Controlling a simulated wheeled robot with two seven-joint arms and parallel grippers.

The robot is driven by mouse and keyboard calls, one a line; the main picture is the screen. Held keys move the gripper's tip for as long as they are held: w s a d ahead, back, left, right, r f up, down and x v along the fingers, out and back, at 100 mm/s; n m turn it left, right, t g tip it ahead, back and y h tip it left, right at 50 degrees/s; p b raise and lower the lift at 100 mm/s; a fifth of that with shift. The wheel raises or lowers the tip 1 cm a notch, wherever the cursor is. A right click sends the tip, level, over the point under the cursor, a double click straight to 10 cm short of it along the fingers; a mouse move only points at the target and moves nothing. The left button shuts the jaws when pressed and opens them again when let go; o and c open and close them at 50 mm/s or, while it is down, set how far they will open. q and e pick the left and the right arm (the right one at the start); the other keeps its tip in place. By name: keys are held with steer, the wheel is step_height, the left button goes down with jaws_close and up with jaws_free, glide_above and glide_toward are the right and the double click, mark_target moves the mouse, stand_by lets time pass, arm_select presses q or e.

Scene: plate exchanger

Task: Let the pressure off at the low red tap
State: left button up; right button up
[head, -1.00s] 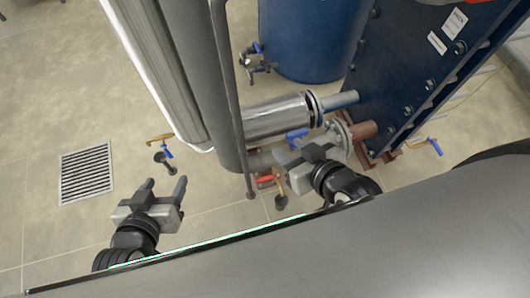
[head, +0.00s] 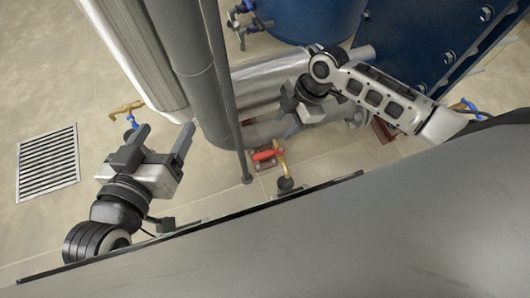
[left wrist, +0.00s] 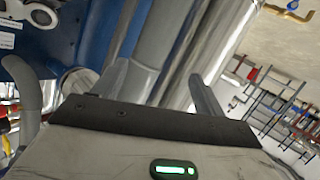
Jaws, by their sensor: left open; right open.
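The low red tap, a red lever (head: 265,155) on a brass body (head: 281,160), sits close to the floor at the foot of the pipes in the head view. My left gripper (head: 166,129) is open and empty, left of the red tap and apart from it, its fingers pointing up the picture. In the left wrist view my left gripper (left wrist: 158,76) shows two spread fingers with pipes behind them. My right gripper (head: 288,108) is above and slightly right of the red tap in the picture, by the horizontal pipes; its fingertips are hard to make out.
A tall grey pipe (head: 185,45) and a thin dark post (head: 222,80) stand between my grippers. A brass tap with a blue lever (head: 126,110) is at the left. A floor grate (head: 48,163) lies further left. A blue tank (head: 310,18) stands at the back.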

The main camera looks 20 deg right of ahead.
mark_target(263, 154)
steer(key=b+x, duration=0.5)
steer(key=x, duration=0.8)
steer(key=shift+a+f+b, duration=0.1)
steer(key=shift+f+b, duration=0.05)
steer(key=shift+b, duration=0.25)
steer(key=shift+a+f, duration=0.25)
steer(key=shift+f, duration=0.2)
arm_select(q)
steer(key=shift+w+d+r+n+t+h, duration=0.2)
steer(key=shift+d+r+n+t+h, duration=0.65)
steer(key=shift+r+n+h, duration=0.25)
arm_select(e)
jaws_close()
